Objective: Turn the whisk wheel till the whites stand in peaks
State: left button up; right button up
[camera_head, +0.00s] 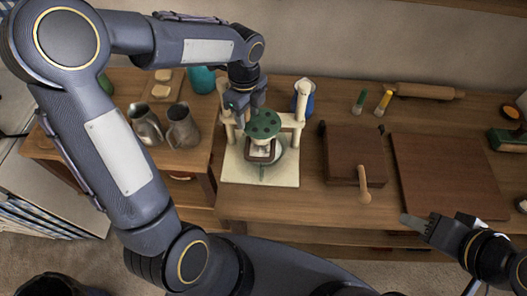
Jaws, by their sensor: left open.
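The whisk stand has a pale base board (233,173), light posts and a crossbar. A green wheel (263,124) with dark spots sits at its top. Under the wheel is a brown square frame (261,150) over a glass-like bowl (277,158). White shows inside, but its texture is too small to tell. My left gripper (240,110) is open, pointing down at the wheel's upper left; whether it touches the wheel cannot be told. My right gripper (412,222) is at the front right, away from the stand, its fingers seen edge-on.
Two metal jugs (182,128) stand left of the stand. A blue-and-white jug (303,100) is close behind its right post. A brown box (352,150) with a wooden-handled tool (364,185) and a dark board (445,175) lie right. A rolling pin (430,91) lies at the back.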

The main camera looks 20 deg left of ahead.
pick_arm(q)
notch_tip(320, 180, up, 3)
jog(key=p, duration=0.2)
jog(key=shift+r+p, duration=0.15)
jog(key=shift+p, duration=0.2)
notch_tip(320, 180, up, 2)
jog(key=shift+a+r+p, duration=0.1)
jog(key=shift+r+p, duration=0.15)
jog(key=shift+p, duration=0.05)
jog(key=shift+r, duration=1.1)
jog(key=s+f+n+t+h+b, duration=0.2)
jog(key=s+n+t+h+b, duration=0.1)
jog(key=s+n, duration=1.6)
jog(key=n+t+b, duration=0.1)
jog(key=n+t, duration=0.1)
jog(key=n, duration=0.2)
jog(key=shift+s+f+t+h+b, duration=0.15)
jog(key=shift+s+t+h+b, duration=0.15)
jog(key=shift+s+h+b, duration=0.1)
